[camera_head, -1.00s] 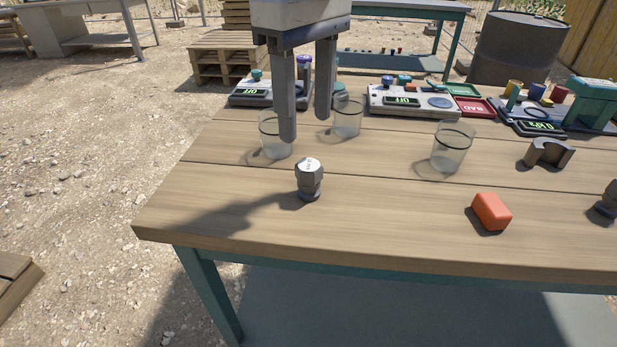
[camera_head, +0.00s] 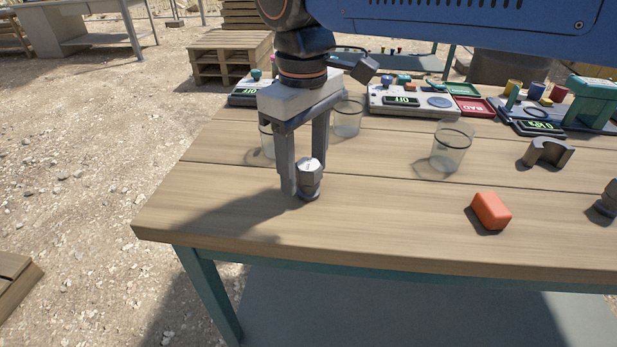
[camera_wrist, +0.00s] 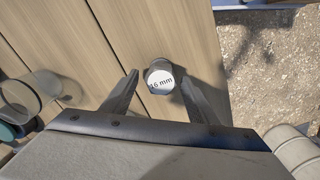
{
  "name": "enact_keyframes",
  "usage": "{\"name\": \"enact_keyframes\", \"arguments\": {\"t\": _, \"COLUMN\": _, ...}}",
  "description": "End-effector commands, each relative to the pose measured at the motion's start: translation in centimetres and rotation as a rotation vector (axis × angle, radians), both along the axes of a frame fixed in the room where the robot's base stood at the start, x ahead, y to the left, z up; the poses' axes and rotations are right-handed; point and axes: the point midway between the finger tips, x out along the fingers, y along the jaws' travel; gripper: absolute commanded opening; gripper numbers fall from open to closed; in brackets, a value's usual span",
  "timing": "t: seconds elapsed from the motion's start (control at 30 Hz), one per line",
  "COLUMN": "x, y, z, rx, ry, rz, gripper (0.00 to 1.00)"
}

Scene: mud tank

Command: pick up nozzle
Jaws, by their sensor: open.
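The nozzle (camera_head: 309,180) is a small dark grey piece with a white top label, standing upright on the wooden table (camera_head: 400,225) near its front left. In the wrist view the nozzle (camera_wrist: 161,78) shows from above, and its label reads "16 mm". My gripper (camera_head: 305,185) points down at the nozzle, its fingers lowered nearly to the table. The fingers are open, one on each side of the nozzle. In the wrist view my gripper (camera_wrist: 160,88) shows a gap between each finger and the nozzle, which lies nearer the right finger.
A clear cup (camera_head: 346,117) stands behind my gripper, another cup (camera_head: 267,140) is partly hidden by it, and a third cup (camera_head: 451,148) stands right. An orange block (camera_head: 491,211) and a dark curved piece (camera_head: 548,152) lie to the right. Devices line the back. The front middle is clear.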

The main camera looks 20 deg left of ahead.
Motion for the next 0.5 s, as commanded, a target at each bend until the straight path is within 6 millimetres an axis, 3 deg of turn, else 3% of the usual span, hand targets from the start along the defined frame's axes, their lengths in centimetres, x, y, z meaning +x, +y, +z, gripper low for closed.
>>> {"name": "enact_keyframes", "arguments": {"t": 0.17, "x": 0.00, "y": 0.01, "z": 0.00, "rx": 0.000, "ry": 0.000, "rz": 0.000, "gripper": 0.54}}
{"name": "enact_keyframes", "arguments": {"t": 0.37, "x": 0.00, "y": 0.00, "z": 0.01, "rx": 0.000, "ry": 0.000, "rz": 0.000, "gripper": 0.09}}
{"name": "enact_keyframes", "arguments": {"t": 0.5, "x": 0.00, "y": 0.01, "z": 0.02, "rx": 0.000, "ry": 0.000, "rz": 0.000, "gripper": 0.09}}
